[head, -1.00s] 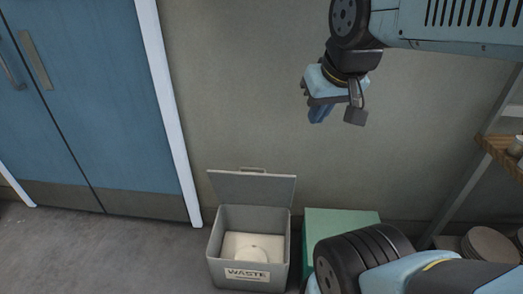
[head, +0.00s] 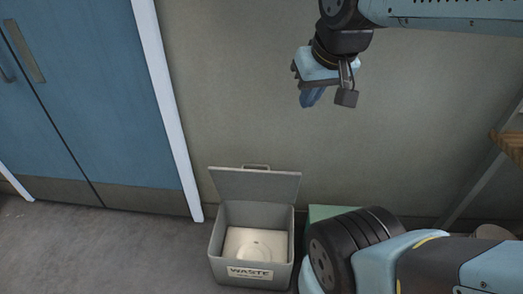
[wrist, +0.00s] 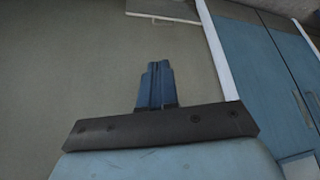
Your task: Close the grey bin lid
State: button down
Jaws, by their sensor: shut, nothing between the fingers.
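The grey waste bin (head: 228,270) stands on the floor against the wall in the head view, with a "WASTE" label on its front. Its grey lid (head: 256,186) is open, standing up at the back and leaning toward the wall, with a handle on its top edge. A pale plate or dish lies inside the bin. My gripper (head: 311,98) is high above and slightly right of the bin, apart from the lid. Its blue fingers are shut together and empty, as the wrist view (wrist: 156,68) also shows.
A green box (head: 322,212) stands right of the bin, mostly hidden by my arm. Blue double doors (head: 100,90) with a white frame are at the left. A wooden shelf (head: 511,146) is at the right edge. The floor left of the bin is clear.

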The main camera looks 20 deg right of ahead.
jog(key=w+d+f+m+g, duration=0.1)
jog(key=w+f, duration=0.2)
jog(key=w, duration=0.6)
jog(key=w+f+g, duration=0.2)
jog(key=w+f, duration=0.1)
jog(key=w, duration=0.6)
jog(key=w+d+f+m+g, duration=0.1)
jog(key=w+f, duration=0.3)
jog(key=w, duration=0.5)
jog(key=w+d+f+m+g, duration=0.1)
jog(key=w+d+f+g, duration=0.1)
jog(key=w+f, duration=0.9)
notch_tip(320, 180, down, 29)
jog(key=w+d+m+g, duration=0.1)
jog(key=shift+w+y, duration=0.35)
jog(key=shift+y, duration=0.05)
jog(key=shift+d, duration=0.1)
